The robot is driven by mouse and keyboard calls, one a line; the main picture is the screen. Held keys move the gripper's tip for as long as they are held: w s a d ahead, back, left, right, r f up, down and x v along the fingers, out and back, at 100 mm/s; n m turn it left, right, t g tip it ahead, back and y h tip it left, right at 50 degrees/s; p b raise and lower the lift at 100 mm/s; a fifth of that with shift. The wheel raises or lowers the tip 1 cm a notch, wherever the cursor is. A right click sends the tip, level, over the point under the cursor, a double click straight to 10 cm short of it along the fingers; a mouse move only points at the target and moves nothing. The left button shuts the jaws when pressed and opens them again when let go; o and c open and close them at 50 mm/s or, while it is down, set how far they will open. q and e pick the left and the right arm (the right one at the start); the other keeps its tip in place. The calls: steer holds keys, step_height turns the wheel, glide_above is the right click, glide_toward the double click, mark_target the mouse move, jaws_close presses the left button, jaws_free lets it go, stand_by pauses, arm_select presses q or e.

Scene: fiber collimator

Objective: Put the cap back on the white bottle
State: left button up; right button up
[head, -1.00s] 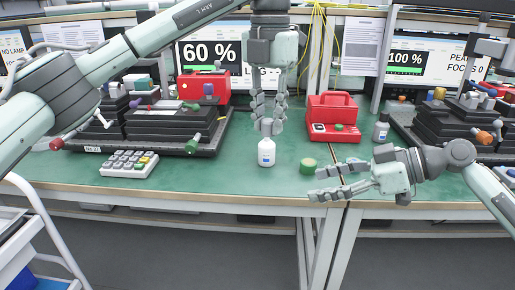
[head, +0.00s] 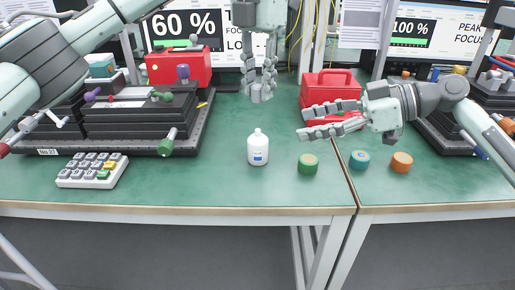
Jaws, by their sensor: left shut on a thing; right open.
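The white bottle (head: 258,150) stands upright on the green table, with a blue mark on its front and a narrow white neck with no coloured cap visible. A green round cap (head: 308,164), a teal one (head: 359,160) and an orange one (head: 400,162) sit on the table to its right. My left gripper (head: 260,93) points down above the bottle, clear of its neck. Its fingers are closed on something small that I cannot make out. My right gripper (head: 315,122) is open and empty, fingers pointing left, above and behind the green cap in the picture.
A keypad (head: 92,170) lies at the left front. A black stepped stand with knobs (head: 140,120) and a red case (head: 180,67) are behind it. Another red case (head: 330,90) stands behind my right gripper. The table front around the bottle is clear.

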mark_target(258, 135)
steer(key=x, duration=1.2)
steer(key=shift+f, duration=0.1)
jaws_close()
